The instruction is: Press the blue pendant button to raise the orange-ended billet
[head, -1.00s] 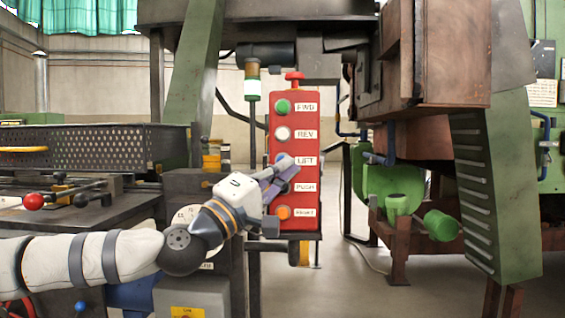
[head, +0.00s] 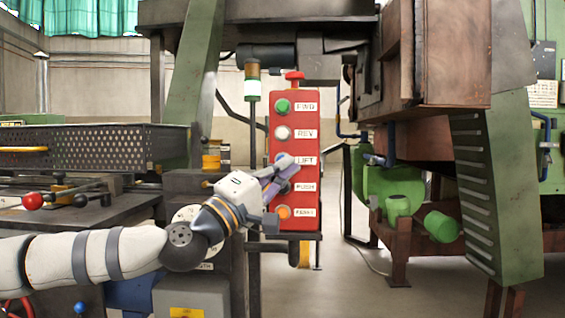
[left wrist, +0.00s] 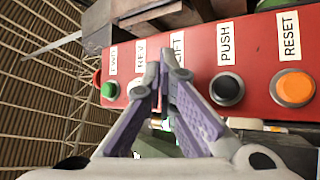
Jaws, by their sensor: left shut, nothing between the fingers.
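The red pendant (head: 310,130) hangs upright in the middle of the head view, with a column of labelled buttons. The blue button (head: 279,158), beside the LIFT label (head: 305,160), shows only as a sliver behind my left gripper's fingertips. My left gripper (head: 288,162) is shut and empty, its tips in front of that button; whether they touch it I cannot tell. In the left wrist view the fingertips (left wrist: 165,72) lie over the LIFT row and hide the blue button. I see no orange-ended billet. My right gripper is not in view.
Neighbouring buttons are the green one (head: 282,105), the white one (head: 282,132), the black PUSH one (left wrist: 227,89) and the orange RESET one (left wrist: 293,88). A perforated metal guard (head: 90,148) stands at left. Green and rust-brown machinery (head: 455,60) stands at right.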

